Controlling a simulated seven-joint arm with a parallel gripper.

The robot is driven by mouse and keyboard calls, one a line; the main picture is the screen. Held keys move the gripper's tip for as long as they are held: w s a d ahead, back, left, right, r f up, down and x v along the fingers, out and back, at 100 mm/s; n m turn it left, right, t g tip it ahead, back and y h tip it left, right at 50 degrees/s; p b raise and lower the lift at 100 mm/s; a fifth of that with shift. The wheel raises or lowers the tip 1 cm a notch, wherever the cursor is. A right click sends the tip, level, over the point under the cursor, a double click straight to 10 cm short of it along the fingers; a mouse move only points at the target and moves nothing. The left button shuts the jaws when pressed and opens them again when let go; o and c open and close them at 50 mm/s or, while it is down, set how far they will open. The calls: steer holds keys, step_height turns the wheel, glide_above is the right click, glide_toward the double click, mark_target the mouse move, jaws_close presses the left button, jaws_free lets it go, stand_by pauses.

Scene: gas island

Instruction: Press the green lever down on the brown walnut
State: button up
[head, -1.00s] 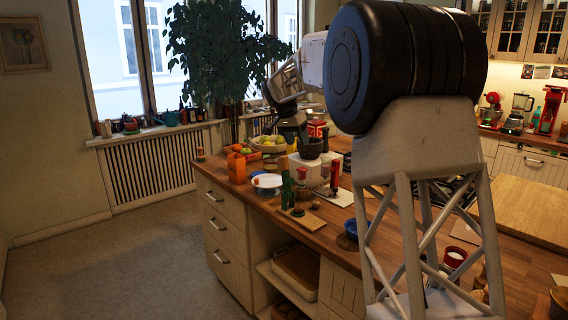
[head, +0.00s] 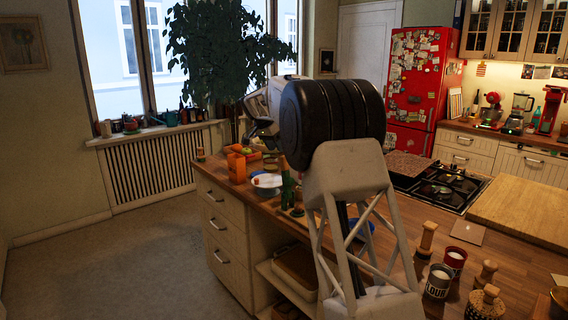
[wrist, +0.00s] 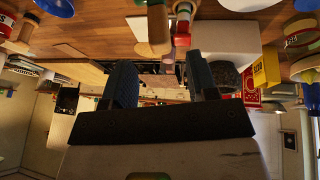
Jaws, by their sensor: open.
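The green lever (head: 287,183) stands upright on the near-left part of the wooden island in the head view, partly beside my arm. A small brown round thing (head: 297,212), perhaps the walnut, sits at its foot; it is too small to be sure. I cannot tell the green lever or walnut for certain there.
A white box (wrist: 222,40), a dark mortar (wrist: 226,74) and a yellow box (wrist: 266,68) crowd the wrist view. A flour tin (head: 438,281) stands at right.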

steer(key=shift+f, duration=0.1)
glide_above(288, 178)
steer(key=w+a, duration=0.2)
steer(key=w, duration=0.1)
steer(key=shift+d+f, duration=0.1)
steer(key=shift+f, duration=3.35)
steer(key=shift+s, duration=0.1)
jaws_close()
